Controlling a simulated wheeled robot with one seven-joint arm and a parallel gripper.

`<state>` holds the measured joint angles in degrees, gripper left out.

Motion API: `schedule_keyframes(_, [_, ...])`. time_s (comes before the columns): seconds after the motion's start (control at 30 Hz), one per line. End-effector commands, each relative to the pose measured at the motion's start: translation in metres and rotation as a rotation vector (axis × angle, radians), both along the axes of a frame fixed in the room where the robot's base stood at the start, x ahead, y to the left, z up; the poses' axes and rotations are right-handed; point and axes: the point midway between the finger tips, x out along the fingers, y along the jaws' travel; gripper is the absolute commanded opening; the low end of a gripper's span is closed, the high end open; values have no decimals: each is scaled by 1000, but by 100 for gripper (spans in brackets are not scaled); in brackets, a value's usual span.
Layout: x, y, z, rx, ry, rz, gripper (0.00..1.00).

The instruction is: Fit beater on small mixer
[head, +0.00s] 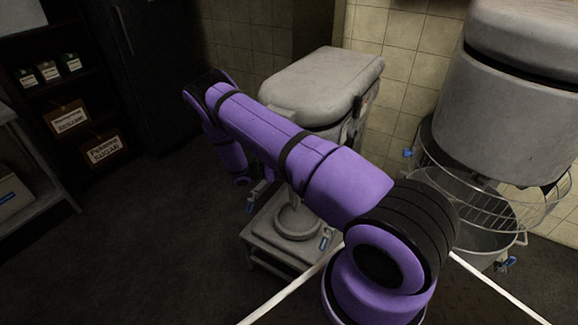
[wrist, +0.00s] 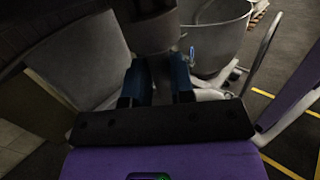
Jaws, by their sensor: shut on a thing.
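The small mixer (head: 320,85) is grey, with a broad rounded head above a low stand (head: 270,240). My purple arm crosses in front of it and hides much of its middle. My gripper (wrist: 160,72) has two dark blue fingers, shut on a grey thing between them, which I take to be the beater (wrist: 160,88). Its shape is mostly hidden by the fingers. A dark round part (wrist: 150,28) is just beyond the fingertips; I cannot tell whether the held thing touches it. In the head view the gripper is not clearly visible.
A large mixer (head: 510,110) with a wire guard (head: 505,200) and bowl stands at the right. The wrist view shows a grey metal bowl (wrist: 220,35) beyond the fingers. Dark shelves (head: 60,90) stand at the left. The dark floor (head: 130,240) between is clear.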

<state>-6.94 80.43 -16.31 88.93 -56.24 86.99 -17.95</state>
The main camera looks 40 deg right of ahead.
Motion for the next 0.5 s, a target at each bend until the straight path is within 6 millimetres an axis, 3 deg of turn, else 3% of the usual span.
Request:
schedule_keyframes(0.17, [0,0,1,-3,-1,1,0])
schedule_keyframes(0.2, [0,0,1,-3,-1,1,30])
schedule_keyframes(0.3, [0,0,1,-1,0,2,52])
schedule_keyframes(0.5, [0,0,0,-1,0,2,52])
